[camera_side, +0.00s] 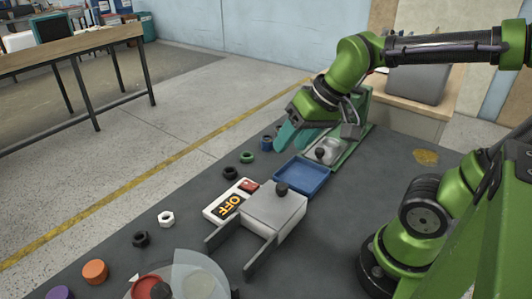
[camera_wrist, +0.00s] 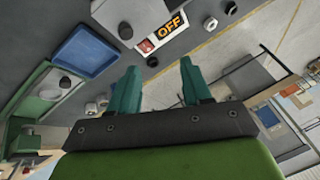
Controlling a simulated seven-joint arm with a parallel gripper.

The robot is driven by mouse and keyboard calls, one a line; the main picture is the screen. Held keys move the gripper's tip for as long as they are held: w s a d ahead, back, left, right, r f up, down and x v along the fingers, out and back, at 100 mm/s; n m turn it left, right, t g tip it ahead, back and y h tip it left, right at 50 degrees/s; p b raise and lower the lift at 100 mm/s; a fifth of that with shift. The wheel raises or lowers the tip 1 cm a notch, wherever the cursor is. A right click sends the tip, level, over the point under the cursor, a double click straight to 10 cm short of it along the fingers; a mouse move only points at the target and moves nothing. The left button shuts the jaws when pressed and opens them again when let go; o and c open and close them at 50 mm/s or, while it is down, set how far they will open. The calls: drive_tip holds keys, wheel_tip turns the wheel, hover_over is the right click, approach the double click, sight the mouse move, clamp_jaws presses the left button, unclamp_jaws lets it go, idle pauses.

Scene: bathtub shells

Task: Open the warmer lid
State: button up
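The warmer is a silver metal box (camera_side: 275,213) with a black knob (camera_side: 282,188) on its flat top, which appears shut. Two grey rails extend from its front. A white panel with a lit "OFF" sign (camera_side: 229,207) and a red switch (camera_side: 249,185) stands beside it. In the wrist view the box (camera_wrist: 116,16), knob (camera_wrist: 125,32) and OFF sign (camera_wrist: 171,26) are near the top. My gripper (camera_side: 285,139) is above the far part of the table, beyond the warmer and clear of it. Its teal fingers are apart and empty in the wrist view (camera_wrist: 160,66).
A blue tray (camera_side: 303,174) lies between the warmer and a green-framed device (camera_side: 354,142). Several dark, green and white rings or nuts line the left table edge. An orange cylinder (camera_side: 95,271) and a clear dome (camera_side: 203,275) are in front.

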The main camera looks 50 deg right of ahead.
sight(282, 186)
drive_tip(key=shift+o, duration=0.6)
drive_tip(key=w+d+g, duration=0.1)
drive_tip(key=w+m+g, duration=0.1)
drive_tip(key=w, duration=0.1)
drive_tip(key=w+d+m+g+h, duration=0.1)
drive_tip(key=g, duration=0.1)
drive_tip(key=shift+w+d+f, duration=0.3)
drive_tip(key=shift+w, duration=0.05)
drive_tip(key=f+m, duration=0.1)
drive_tip(key=f, duration=0.4)
drive_tip(key=f+g, duration=0.1)
drive_tip(key=f, duration=0.4)
drive_tip(key=d+f+m, duration=0.1)
drive_tip(key=f, duration=0.4)
drive_tip(key=shift+f+m+h, duration=0.25)
drive_tip(key=shift+m+h, duration=0.05)
drive_tip(key=shift+a, duration=0.1)
clamp_jaws()
